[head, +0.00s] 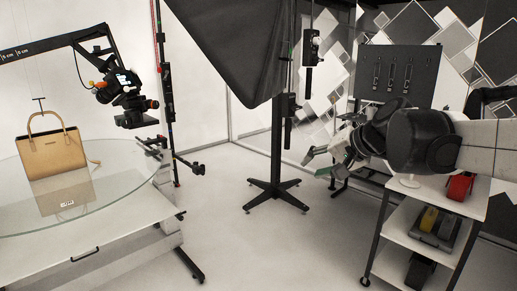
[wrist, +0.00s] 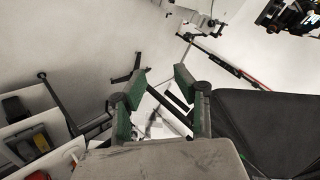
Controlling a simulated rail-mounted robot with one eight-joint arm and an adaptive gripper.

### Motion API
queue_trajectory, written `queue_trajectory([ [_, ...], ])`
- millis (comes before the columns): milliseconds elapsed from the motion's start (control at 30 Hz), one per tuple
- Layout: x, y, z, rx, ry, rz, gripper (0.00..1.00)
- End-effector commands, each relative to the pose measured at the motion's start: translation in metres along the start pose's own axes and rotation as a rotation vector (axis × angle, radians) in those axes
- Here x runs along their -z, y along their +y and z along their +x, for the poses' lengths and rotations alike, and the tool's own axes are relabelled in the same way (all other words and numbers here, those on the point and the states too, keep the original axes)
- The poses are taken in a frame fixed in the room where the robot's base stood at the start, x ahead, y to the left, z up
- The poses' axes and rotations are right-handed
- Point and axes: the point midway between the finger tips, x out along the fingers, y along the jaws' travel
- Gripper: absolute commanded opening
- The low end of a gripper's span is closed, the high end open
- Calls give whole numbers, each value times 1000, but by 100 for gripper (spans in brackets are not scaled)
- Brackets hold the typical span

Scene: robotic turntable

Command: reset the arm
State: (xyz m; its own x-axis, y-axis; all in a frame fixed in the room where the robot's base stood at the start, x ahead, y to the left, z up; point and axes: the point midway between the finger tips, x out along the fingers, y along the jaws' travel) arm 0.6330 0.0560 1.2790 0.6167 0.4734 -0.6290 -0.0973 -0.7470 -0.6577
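My gripper (head: 322,163) is in the air right of the middle in the head view, in front of the black stand and left of the shelf cart. In the wrist view its two green-lined fingers (wrist: 160,82) are spread apart. Nothing is between them except the distant floor and stand parts. My arm comes in from the right edge of the head view, with the gripper pointing left.
A tan handbag (head: 53,152) stands on the glass turntable (head: 120,188) at the left. A softbox (head: 235,40) on a black stand (head: 277,185) is in the middle. A shelf cart (head: 420,220) stands below my arm.

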Motion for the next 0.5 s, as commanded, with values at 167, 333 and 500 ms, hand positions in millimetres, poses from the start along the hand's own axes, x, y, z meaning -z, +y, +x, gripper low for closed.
queue_trajectory([
  [167,-64,28,-23,-115,-8,-106,29],
  [333,-120,62,-42,-224,-13,-209,29],
  [500,-171,100,-59,-331,-15,-315,29],
])
